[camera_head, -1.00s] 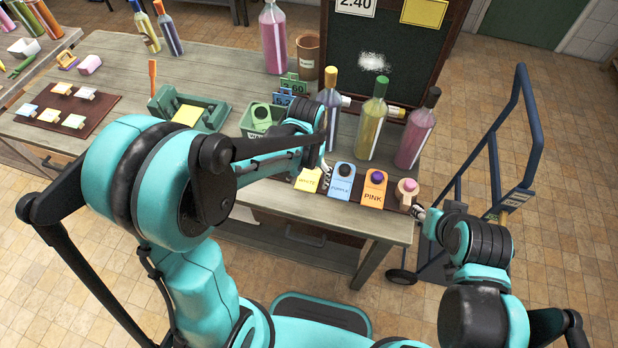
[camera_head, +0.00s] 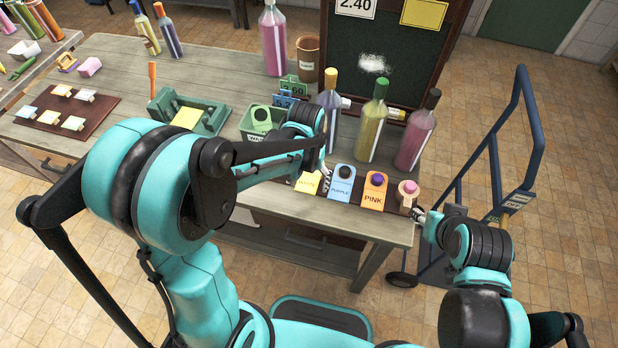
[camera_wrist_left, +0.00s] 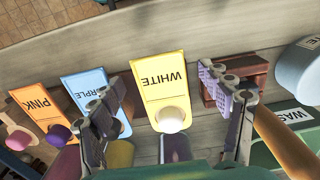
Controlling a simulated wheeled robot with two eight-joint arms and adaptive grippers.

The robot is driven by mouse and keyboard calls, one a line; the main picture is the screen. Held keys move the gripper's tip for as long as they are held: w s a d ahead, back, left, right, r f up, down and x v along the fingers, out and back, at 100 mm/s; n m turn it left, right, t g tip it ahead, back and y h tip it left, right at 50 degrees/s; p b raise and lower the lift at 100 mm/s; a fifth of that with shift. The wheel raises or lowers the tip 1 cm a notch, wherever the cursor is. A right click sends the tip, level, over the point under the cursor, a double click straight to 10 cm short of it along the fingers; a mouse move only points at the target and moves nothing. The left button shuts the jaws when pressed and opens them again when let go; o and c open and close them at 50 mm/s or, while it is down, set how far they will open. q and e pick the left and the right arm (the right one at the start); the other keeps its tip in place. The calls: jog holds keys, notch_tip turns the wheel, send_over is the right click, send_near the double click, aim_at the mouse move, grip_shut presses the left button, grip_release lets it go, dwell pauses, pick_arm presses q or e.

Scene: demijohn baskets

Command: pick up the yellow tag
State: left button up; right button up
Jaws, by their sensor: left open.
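The yellow tag (camera_head: 306,184), lettered WHITE, lies at the table's front edge, left of the blue PURPLE tag (camera_head: 341,184). In the left wrist view the yellow tag (camera_wrist_left: 160,82) appears upside down, with a white knob at its lower end. My left gripper (camera_head: 324,181) is over the tags, partly hidden by its own arm. In the left wrist view its fingers (camera_wrist_left: 172,108) are open and apart, one over the blue tag's side and one to the right of the yellow tag. Contact cannot be told. My right gripper (camera_head: 418,214) is beside the table's right corner; its jaws are too small to judge.
An orange PINK tag (camera_head: 373,192) and a wooden piece with a pink knob (camera_head: 407,193) stand to the right. Several bottles stand behind, including a green-capped one (camera_head: 373,122). A reddish-brown block (camera_wrist_left: 240,76) is near the right finger. A blue hand truck (camera_head: 493,170) stands beside the table.

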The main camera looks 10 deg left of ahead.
aim_at(307, 185)
pick_arm(q)
jog(key=c, duration=0.8)
jog(key=shift+c, duration=0.2)
jog(key=shift+r, duration=0.1)
jog(key=shift+r+p, duration=0.2)
jog(key=shift+p, duration=0.1)
notch_tip(307, 185, up, 4)
jog(key=shift+p, duration=0.8)
jog(key=s+d+r+p, duration=0.2)
jog(key=s+d+r, duration=0.5)
jog(key=d, duration=0.2)
jog(key=shift+d+p, duration=0.2)
jog(key=shift+p, duration=0.15)
